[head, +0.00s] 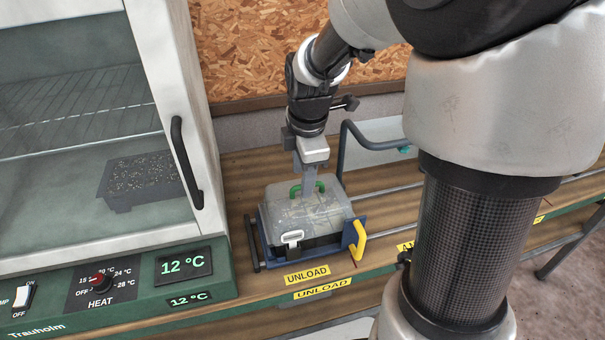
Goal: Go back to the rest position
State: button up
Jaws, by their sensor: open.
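My gripper (309,178) points down over a box with a clear lid (332,207) on the wooden bench. Its fingers are open and at or just above the green handle (294,191) on top of the lid. Whether they are around the handle or clear of it cannot be told from this view. My arm reaches in from the upper right.
The box sits in a blue carriage with a yellow handle (356,240), above the UNLOAD label (307,275). A dark bent bar (373,142) stands close behind my gripper. A glass-fronted cabinet (150,90) holding a dark tray (142,181) stands left.

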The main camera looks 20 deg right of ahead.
jog(key=r+p, duration=0.2)
jog(key=r, duration=0.1)
jog(key=s+r+p, duration=0.1)
jog(key=r+p, duration=0.1)
jog(key=shift+s+r, duration=0.1)
jog(key=shift+r, duration=0.3)
dwell(0.8)
jog(key=s+a+r+m+t+p, duration=0.1)
jog(key=s+r+m+t+p, duration=0.2)
jog(key=s+r+m, duration=1)
jog(key=s+m, duration=0.3)
jog(key=m, duration=0.1)
jog(key=shift+s+a+r+m, duration=0.35)
jog(key=shift+s+r+m, duration=0.05)
